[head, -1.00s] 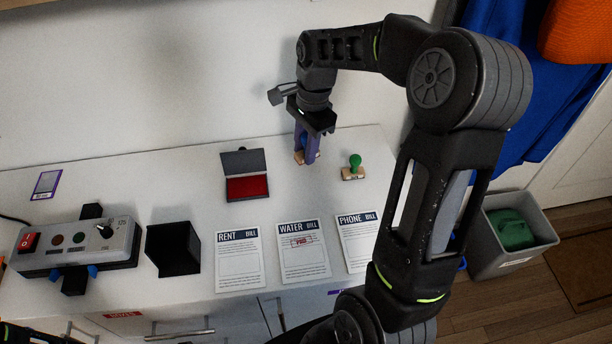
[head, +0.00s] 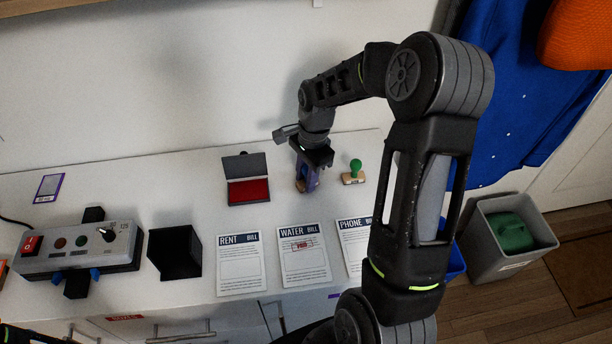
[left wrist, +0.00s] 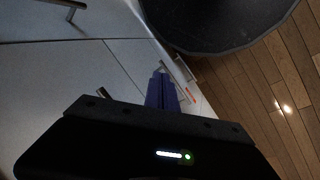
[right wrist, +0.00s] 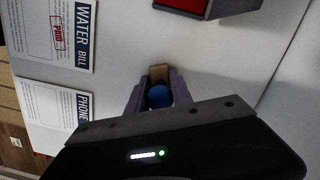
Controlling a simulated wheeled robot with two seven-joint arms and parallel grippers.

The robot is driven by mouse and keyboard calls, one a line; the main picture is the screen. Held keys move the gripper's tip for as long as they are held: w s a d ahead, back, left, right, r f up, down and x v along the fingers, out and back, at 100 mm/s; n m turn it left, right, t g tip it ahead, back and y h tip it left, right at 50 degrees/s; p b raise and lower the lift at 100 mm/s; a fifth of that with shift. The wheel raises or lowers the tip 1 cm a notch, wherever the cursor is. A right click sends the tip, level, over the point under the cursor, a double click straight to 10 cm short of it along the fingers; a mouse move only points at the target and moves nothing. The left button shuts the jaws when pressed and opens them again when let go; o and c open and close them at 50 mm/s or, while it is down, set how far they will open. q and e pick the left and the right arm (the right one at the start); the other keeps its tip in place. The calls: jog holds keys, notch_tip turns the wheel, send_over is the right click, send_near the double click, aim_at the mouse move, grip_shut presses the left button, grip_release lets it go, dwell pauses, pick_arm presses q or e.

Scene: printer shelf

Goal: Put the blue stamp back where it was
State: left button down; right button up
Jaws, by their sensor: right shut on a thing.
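The blue stamp (right wrist: 159,97) has a round blue knob and a wooden base. My right gripper (head: 306,186) is shut on its knob, with a purple finger on each side. In the head view the stamp is mostly hidden by the fingers. It is at the white counter, between the red ink pad (head: 248,190) and the green stamp (head: 354,174). I cannot tell whether its base touches the counter. My left gripper (left wrist: 161,76) shows in the left wrist view, its fingers together and empty, away from these things.
The rent bill (head: 239,265), water bill (head: 304,258) and phone bill (head: 355,250) lie in front, the water bill stamped PAID. A black open box (head: 174,254) and a switch box (head: 80,251) stand left. A grey bin (head: 500,250) stands on the floor at right.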

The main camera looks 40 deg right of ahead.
jog(key=shift+f, duration=0.15)
jog(key=o, duration=1.1)
jog(key=shift+c, duration=0.2)
jog(key=r, duration=0.4)
jog(key=d+r, duration=0.1)
jog(key=r, duration=0.7)
jog(key=shift+s+d+r+b, duration=0.1)
jog(key=shift+d+r+b, duration=0.1)
jog(key=shift+b, duration=0.1)
